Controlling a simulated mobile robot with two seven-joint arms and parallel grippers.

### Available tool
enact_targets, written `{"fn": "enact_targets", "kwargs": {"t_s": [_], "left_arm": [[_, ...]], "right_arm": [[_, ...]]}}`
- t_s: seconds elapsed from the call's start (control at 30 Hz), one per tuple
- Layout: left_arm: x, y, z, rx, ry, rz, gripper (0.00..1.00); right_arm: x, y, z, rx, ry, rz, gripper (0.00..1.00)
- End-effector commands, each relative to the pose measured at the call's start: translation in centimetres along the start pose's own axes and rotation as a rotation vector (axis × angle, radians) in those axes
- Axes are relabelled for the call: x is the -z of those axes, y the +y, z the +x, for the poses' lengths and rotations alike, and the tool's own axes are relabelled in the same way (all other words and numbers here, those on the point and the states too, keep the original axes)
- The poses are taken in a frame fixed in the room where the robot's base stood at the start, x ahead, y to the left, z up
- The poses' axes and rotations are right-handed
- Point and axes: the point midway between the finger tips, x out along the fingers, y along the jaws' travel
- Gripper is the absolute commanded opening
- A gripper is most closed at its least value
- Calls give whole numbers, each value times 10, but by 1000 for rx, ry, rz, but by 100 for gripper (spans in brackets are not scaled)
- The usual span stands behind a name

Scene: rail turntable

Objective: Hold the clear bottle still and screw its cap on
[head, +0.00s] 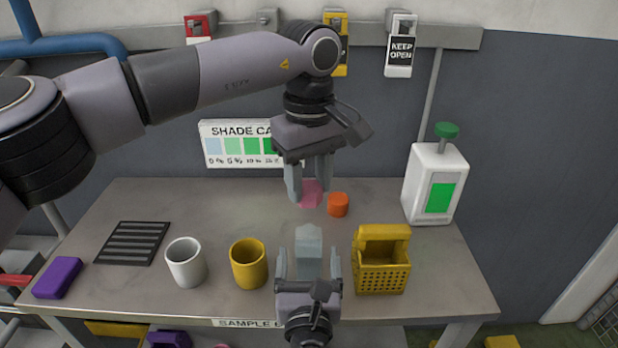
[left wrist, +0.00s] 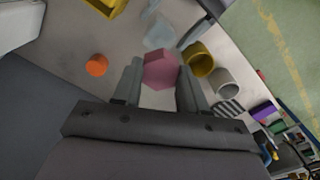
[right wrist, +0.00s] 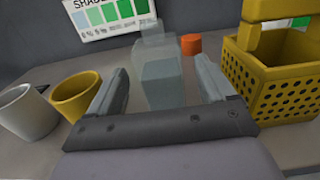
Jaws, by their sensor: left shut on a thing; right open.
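The clear bottle (head: 309,243) stands upright on the table, pale and see-through, and it also shows in the right wrist view (right wrist: 163,82). My right gripper (head: 308,258) is open, with its fingers on either side of the bottle's lower body; I cannot tell whether they touch it. My left gripper (head: 309,199) is shut on a pink cap (head: 311,187), which also shows between the fingers in the left wrist view (left wrist: 160,69).
An orange cylinder (head: 338,204) lies behind and right of the bottle. A yellow perforated basket (head: 382,279) stands right, a yellow cup (head: 248,270) and white cup (head: 186,268) left. A white dispenser (head: 434,185) stands at the back right.

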Motion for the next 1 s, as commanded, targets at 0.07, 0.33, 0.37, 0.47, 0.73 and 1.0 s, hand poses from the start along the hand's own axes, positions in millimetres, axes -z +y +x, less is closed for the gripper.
{"fn": "enact_targets", "kwargs": {"t_s": [0.07,0.33,0.37,0.47,0.73,1.0], "left_arm": [[0,0,0,0,0,0,13],[0,0,0,0,0,0,13],[0,0,0,0,0,0,13],[0,0,0,0,0,0,13],[0,0,0,0,0,0,13],[0,0,0,0,0,0,13]], "right_arm": [[-1,0,13,1,-2,-2,83],[0,0,42,0,0,-1,83],[0,0,44,0,0,-1,83],[0,0,49,0,0,0,83],[0,0,51,0,1,1,83],[0,0,51,0,1,0,15]]}}
